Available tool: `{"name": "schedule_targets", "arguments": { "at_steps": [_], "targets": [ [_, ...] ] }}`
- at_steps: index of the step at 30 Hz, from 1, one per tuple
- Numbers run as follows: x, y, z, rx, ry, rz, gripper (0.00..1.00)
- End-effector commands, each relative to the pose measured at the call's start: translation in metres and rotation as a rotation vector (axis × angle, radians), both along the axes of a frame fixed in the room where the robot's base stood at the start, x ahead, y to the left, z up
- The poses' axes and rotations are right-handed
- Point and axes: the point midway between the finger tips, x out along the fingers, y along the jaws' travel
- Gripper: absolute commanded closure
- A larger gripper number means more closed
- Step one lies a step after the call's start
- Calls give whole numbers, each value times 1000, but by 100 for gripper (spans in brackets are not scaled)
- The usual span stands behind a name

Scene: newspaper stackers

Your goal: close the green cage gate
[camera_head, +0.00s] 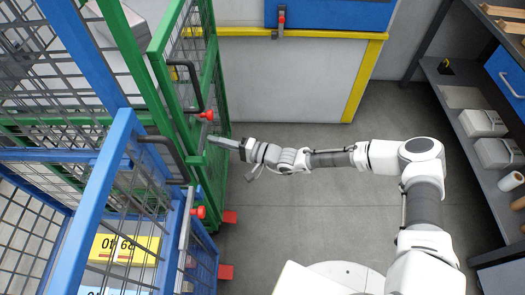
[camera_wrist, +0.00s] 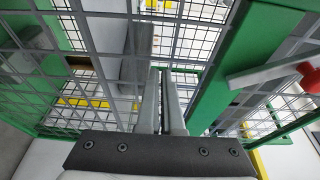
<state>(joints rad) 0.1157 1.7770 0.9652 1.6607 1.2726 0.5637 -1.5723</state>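The green cage gate (camera_head: 170,97) is a green-framed mesh panel at the upper left in the head view, with a black handle (camera_head: 188,82) and a red knob (camera_head: 207,115). It stands at the front of the green cage; the angle from above makes it hard to tell how far ajar it is. My gripper (camera_head: 212,141) reaches in from the right, with its fingers at the gate's green edge below the red knob. In the wrist view the fingers (camera_wrist: 160,72) are together with nothing between them, before green frame (camera_wrist: 226,75) and mesh. Contact cannot be told.
A blue cage (camera_head: 100,185) with its own black handle and red knob (camera_head: 200,212) stands close below the green one. A yellow-edged white panel (camera_head: 290,80) is at the back. Shelving (camera_head: 470,150) stands at the right. The grey floor between is clear.

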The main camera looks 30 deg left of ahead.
Motion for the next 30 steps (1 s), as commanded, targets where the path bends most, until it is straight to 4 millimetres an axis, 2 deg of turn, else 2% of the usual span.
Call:
{"name": "schedule_targets", "arguments": {
  "at_steps": [1, 12, 18, 24, 30],
  "targets": [
    [-8, -9, 4, 5, 4, 16, 100],
    [12, -102, 1, -1, -4, -3, 100],
    [19, -143, 0, -2, -5, -8, 100],
    [23, -165, -1, -1, -6, -9, 100],
    [23, -169, -2, -2, -5, -9, 100]
  ]
}}
